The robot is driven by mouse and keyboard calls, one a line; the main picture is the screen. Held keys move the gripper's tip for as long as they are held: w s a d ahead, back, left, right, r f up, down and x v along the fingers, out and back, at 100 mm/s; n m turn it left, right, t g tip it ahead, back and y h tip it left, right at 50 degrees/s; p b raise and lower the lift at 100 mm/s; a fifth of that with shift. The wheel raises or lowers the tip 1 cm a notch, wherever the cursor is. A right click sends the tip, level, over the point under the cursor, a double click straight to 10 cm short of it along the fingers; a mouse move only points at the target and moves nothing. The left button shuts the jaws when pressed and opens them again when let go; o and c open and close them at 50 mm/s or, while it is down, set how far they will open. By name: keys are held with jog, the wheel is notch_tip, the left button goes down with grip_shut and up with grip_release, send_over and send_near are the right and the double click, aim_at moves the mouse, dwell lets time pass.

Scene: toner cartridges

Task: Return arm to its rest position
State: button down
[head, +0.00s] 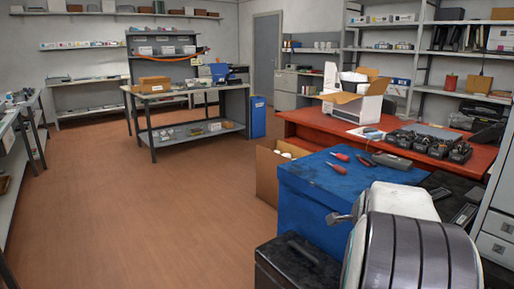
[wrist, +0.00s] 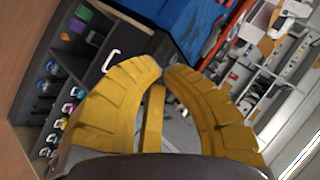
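My gripper (wrist: 163,69) shows in the wrist view with two curved yellow fingers. Their tips come together at the top, with a hollow between the fingers lower down. I see nothing held at the tips. A yellow bar stands in the hollow and looks like part of the gripper. In the head view, a white and dark rounded part at the lower right looks like my arm; the gripper itself does not show there.
A blue-covered surface (head: 310,198) with red-handled tools stands close to the arm, beside a red desk (head: 300,121) bearing a white box and several black items. In the wrist view, a dark shelf unit (wrist: 75,75) holds coloured items. Open brown floor (head: 150,215) lies left.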

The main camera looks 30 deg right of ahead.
jog(key=a+r+n+y+p, duration=0.3)
jog(key=a+r+n+p, duration=0.25)
jog(key=a, duration=0.65)
jog(key=a+r+n+y+p, duration=0.2)
jog(key=a+r+n+p, duration=0.3)
jog(key=a, duration=0.7)
jog(key=s+a+r+n+g+y+p, duration=0.2)
jog(key=s+a+r+n+y+p, duration=0.1)
jog(key=s+a+n+p, duration=0.7)
jog(key=s+a+r+n, duration=0.1)
jog(key=s+a, duration=0.1)
jog(key=a, duration=0.1)
jog(key=shift+a+r+g, duration=0.2)
jog(key=shift+a+g, duration=0.15)
jog(key=shift+g, duration=0.05)
